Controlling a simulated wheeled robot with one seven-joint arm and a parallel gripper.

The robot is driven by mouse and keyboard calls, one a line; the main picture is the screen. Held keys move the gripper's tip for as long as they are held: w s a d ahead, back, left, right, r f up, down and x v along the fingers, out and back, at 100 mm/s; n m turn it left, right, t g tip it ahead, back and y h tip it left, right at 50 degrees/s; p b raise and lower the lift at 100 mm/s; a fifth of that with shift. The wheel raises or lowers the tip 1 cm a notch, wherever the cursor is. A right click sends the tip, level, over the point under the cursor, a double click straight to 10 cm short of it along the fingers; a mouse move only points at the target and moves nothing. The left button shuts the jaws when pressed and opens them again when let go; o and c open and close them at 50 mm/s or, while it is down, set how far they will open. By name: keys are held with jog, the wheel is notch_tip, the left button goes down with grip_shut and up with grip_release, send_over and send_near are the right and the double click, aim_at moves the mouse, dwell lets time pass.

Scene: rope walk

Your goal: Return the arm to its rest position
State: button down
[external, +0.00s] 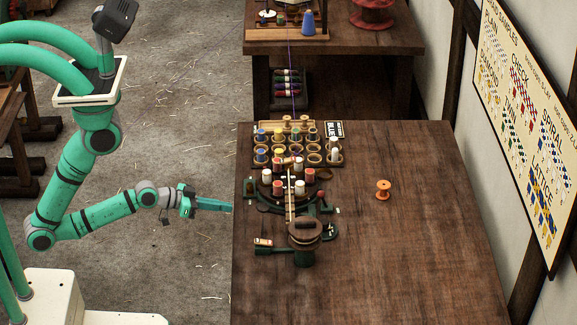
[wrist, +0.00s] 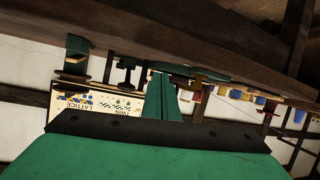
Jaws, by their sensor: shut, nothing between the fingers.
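My gripper (external: 228,206) is at the end of my green arm, left of the wooden table (external: 410,255). Its fingers point right, towards the table's left edge. They are together with nothing between them. The arm is bent low at the elbow, with the forearm stretched out to the right. In the wrist view the shut fingers (wrist: 161,98) show in the middle, in front of the table's edge. The wrist picture is tilted, with the tabletop along its upper part. Whether the fingertips touch the table edge is hard to tell.
A braiding device (external: 304,235) and a rack of bobbins (external: 330,150) stand on the table's left side. An orange spool (external: 383,190) stands alone to their right. A second table (external: 330,45) is behind. A sample board (external: 525,125) hangs on the right wall. Straw-strewn floor (external: 190,90) is clear.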

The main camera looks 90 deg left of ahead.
jog(key=s+d+m+h, duration=0.1)
jog(key=s+d, duration=0.4)
jog(key=s, duration=0.2)
jog(key=s+d+r+m+t+h, duration=0.1)
jog(key=s+d+m, duration=0.1)
jog(key=s+d, duration=0.3)
jog(key=s, duration=0.3)
jog(key=shift+s+d+r+t+h, duration=0.25)
jog(key=shift+r+t+h, duration=0.05)
jog(key=shift+w, duration=0.1)
dwell(0.6)
